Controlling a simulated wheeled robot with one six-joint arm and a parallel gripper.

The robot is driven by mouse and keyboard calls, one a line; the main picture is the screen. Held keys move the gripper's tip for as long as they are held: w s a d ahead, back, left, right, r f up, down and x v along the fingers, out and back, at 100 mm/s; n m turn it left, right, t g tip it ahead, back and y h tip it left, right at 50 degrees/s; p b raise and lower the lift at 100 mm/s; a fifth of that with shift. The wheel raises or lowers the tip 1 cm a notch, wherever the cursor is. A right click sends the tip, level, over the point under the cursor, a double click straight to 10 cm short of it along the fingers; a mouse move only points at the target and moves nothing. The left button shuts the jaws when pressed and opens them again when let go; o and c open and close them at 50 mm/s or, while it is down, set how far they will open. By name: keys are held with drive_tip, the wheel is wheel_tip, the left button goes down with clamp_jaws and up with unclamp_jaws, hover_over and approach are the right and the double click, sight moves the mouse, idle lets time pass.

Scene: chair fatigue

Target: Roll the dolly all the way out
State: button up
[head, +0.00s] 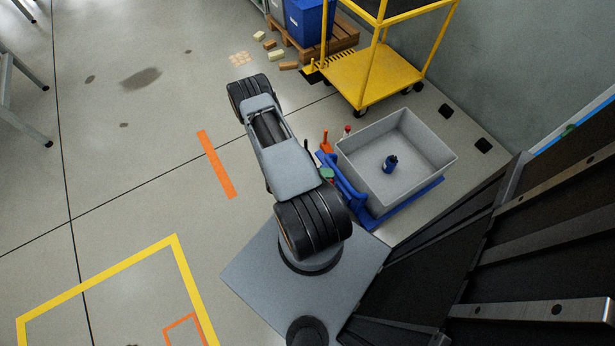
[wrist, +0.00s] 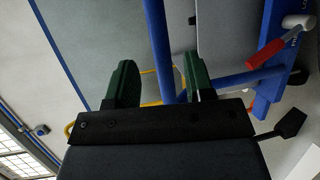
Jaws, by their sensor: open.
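The blue dolly (head: 407,203) stands on the floor right of my arm, with a large grey bin (head: 437,137) on it. Its blue handle frame (head: 350,190) is on the side facing my arm. My gripper (head: 327,173) is at this frame, mostly hidden by my arm in the head view. In the wrist view my gripper (wrist: 158,65) is open, its green fingers apart, one on each side of a blue bar (wrist: 158,45). The bar appears to lie between the fingers; contact cannot be told.
A dark blue bottle (head: 390,164) is in the bin. A yellow cart (head: 372,78) stands just behind the dolly, beside a wooden pallet (head: 340,38) with blue boxes. Dark shelving (head: 480,240) is at the right. Open floor with an orange strip (head: 217,164) lies left.

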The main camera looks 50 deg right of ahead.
drive_tip(key=v, duration=0.8)
drive_tip(key=shift+p, duration=0.4)
drive_tip(key=shift+a+r, duration=0.1)
